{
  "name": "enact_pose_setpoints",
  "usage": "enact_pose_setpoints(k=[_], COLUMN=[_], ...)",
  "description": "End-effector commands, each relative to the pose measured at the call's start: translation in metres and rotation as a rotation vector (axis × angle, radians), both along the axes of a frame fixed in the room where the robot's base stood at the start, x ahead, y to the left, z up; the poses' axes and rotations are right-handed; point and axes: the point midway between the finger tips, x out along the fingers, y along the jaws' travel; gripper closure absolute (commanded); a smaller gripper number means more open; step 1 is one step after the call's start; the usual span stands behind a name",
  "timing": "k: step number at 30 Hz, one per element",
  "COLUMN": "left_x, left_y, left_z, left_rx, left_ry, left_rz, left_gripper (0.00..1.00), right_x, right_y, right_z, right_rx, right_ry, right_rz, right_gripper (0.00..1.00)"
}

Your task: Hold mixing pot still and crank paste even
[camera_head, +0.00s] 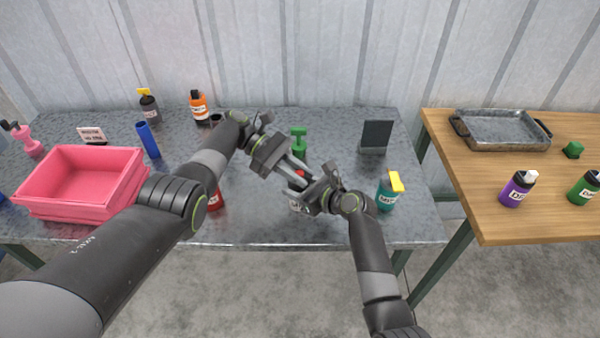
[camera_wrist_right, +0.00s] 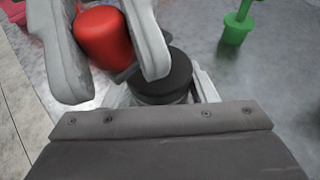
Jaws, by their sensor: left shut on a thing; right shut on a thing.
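The mixing pot shows in the head view only as a small pale patch under my right gripper; in the right wrist view its round black top (camera_wrist_right: 165,78) is seen from above. My right gripper (camera_head: 310,198) is shut around the pot's body, with its fingers partly hidden at either side of the pot. The crank's red knob (camera_wrist_right: 102,38) stands above and beside the black top, and it also shows in the head view (camera_head: 300,174). My left gripper (camera_head: 292,168) reaches down from the upper left, its two pale fingers shut on the red knob. The paste is hidden.
A pink bin (camera_head: 85,178) stands at the left. A green plunger-like object (camera_head: 299,140) and dark upright panel (camera_head: 375,136) stand behind the grippers; a teal bottle (camera_head: 386,196) is close on the right. A red item (camera_head: 214,200) sits beside my left arm.

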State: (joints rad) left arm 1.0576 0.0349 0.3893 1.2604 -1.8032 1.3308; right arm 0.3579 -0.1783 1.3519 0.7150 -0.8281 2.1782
Motion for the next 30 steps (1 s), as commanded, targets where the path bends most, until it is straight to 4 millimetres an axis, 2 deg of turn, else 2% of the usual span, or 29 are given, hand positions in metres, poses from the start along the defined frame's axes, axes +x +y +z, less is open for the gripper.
enact_pose_setpoints(k=[17,18,23,30], left_x=[0.0005,0.0004,0.0001,-0.0003], left_y=[0.0038,0.0038,0.0029,0.0019], left_z=[-0.0028,-0.0028,-0.0018,-0.0007], left_rx=[0.007,0.007,0.004,0.001], left_ry=[0.001,0.001,0.001,0.001], left_rz=[-0.007,-0.007,-0.01,-0.012], left_gripper=[1.0,0.78,0.58,0.58], right_x=[-0.0007,-0.0007,-0.0004,-0.0003], right_y=[0.0011,0.0011,0.0008,0.0004], right_z=[0.0009,0.0009,0.0006,0.0003], right_rx=[0.006,0.006,0.005,0.003], right_ry=[0.002,0.001,0.0,0.002], right_rz=[0.002,0.001,0.001,0.0], right_gripper=[0.74,0.74,0.74,0.74])
